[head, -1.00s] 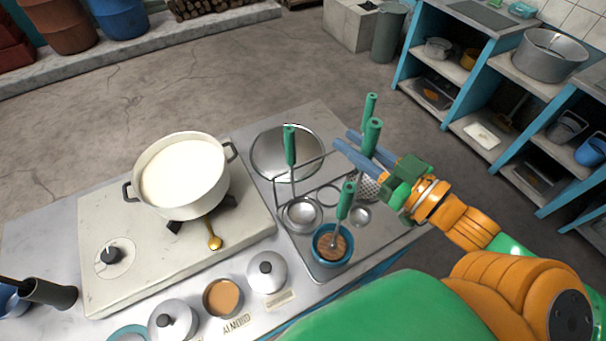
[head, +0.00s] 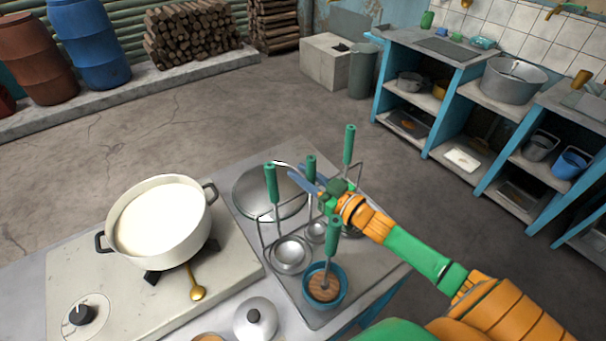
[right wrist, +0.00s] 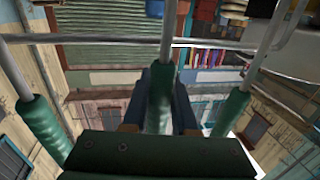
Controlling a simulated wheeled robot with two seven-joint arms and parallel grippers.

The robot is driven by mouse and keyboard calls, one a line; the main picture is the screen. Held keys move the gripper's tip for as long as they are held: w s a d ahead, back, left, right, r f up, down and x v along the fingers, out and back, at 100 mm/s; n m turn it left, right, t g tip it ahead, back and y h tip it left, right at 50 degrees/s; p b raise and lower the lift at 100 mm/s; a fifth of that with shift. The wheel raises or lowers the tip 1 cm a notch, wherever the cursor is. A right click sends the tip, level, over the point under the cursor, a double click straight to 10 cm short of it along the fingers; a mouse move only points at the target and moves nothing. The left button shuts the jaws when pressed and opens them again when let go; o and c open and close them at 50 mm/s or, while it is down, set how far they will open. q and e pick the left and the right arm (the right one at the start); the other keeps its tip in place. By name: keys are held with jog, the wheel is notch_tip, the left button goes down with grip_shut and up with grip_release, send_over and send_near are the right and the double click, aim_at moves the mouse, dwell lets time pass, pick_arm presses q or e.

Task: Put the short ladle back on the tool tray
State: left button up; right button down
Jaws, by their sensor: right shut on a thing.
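The short ladle, with its green handle (head: 311,167) and small bowl (head: 316,232), is upright over the tool tray (head: 325,312). My right gripper (head: 308,184) is shut on its handle. In the right wrist view the green handle (right wrist: 160,100) sits between my fingers, close to the metal rack bar (right wrist: 110,40). I cannot tell whether the ladle touches the bar. A larger ladle with a green handle (head: 271,185) is on its left, and another green-handled tool (head: 349,145) on its right. My left gripper is not in view.
A blue bowl (head: 340,292) with a green-handled tool (head: 334,226) stands at the tray's front. A round metal lid (head: 250,190) lies at the tray's back. A pot of milk (head: 160,225) stands on the stove at left. A small lidded pot (head: 255,322) is in front.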

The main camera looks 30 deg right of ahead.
jog(key=shift+f, duration=0.15)
jog(key=c, duration=1.1)
grip_release()
jog(key=shift+w+f, duration=0.1)
jog(key=shift+c, duration=0.2)
jog(key=o, duration=0.4)
jog(key=shift+o, duration=0.2)
jog(key=v, duration=1.2)
jog(key=shift+r, duration=0.3)
